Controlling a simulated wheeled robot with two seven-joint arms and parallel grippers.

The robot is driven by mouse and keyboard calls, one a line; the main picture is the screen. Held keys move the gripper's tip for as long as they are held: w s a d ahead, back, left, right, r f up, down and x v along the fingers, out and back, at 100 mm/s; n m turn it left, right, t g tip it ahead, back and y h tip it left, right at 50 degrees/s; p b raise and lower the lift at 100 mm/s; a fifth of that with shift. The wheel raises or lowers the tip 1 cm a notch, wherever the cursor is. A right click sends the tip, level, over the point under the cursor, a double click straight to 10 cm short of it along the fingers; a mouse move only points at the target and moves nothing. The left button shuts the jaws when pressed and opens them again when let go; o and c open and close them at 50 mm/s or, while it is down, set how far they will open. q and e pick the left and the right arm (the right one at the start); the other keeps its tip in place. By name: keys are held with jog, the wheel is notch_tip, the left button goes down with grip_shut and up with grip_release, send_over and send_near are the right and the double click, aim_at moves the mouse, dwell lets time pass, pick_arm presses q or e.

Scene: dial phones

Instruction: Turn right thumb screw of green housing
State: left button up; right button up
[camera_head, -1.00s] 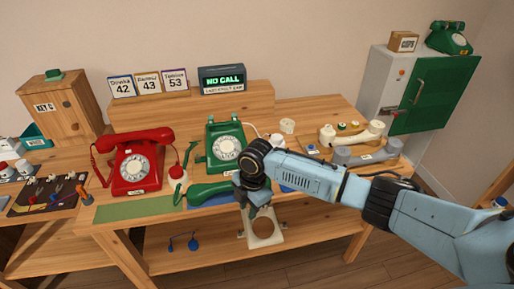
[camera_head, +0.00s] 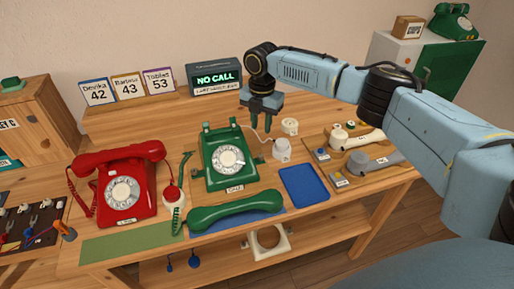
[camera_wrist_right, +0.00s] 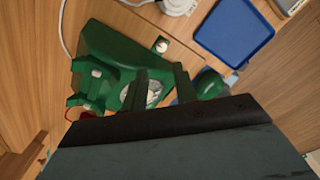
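The green housing (camera_head: 226,172) is a dial phone body with its cradle empty, on the table in the head view; it also shows in the right wrist view (camera_wrist_right: 108,45). A small pale round knob (camera_wrist_right: 162,45), which looks like the right thumb screw, sits at the housing's side in the wrist view. My right gripper (camera_head: 261,129) points down above the housing's right rear side, apart from it. Its two fingers (camera_wrist_right: 161,70) are spread with nothing between them. I cannot make out the left screw. My left gripper is out of view.
The green handset (camera_head: 236,211) lies in front of the housing, and a red phone (camera_head: 127,190) stands left. A blue tray (camera_head: 304,187), a white cup-like part (camera_head: 282,150) and a board with handset parts (camera_head: 350,171) are to the right.

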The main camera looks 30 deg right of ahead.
send_over(261, 155)
notch_tip(261, 155, down, 6)
jog(key=shift+r+b, duration=0.1)
jog(key=shift+b, duration=0.3)
notch_tip(261, 155, down, 5)
jog(key=shift+f+b, duration=0.1)
jog(key=shift+b, duration=0.3)
jog(key=shift+f, duration=0.35)
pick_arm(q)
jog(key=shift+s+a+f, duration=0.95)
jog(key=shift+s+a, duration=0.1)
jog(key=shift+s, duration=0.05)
pick_arm(e)
grip_shut()
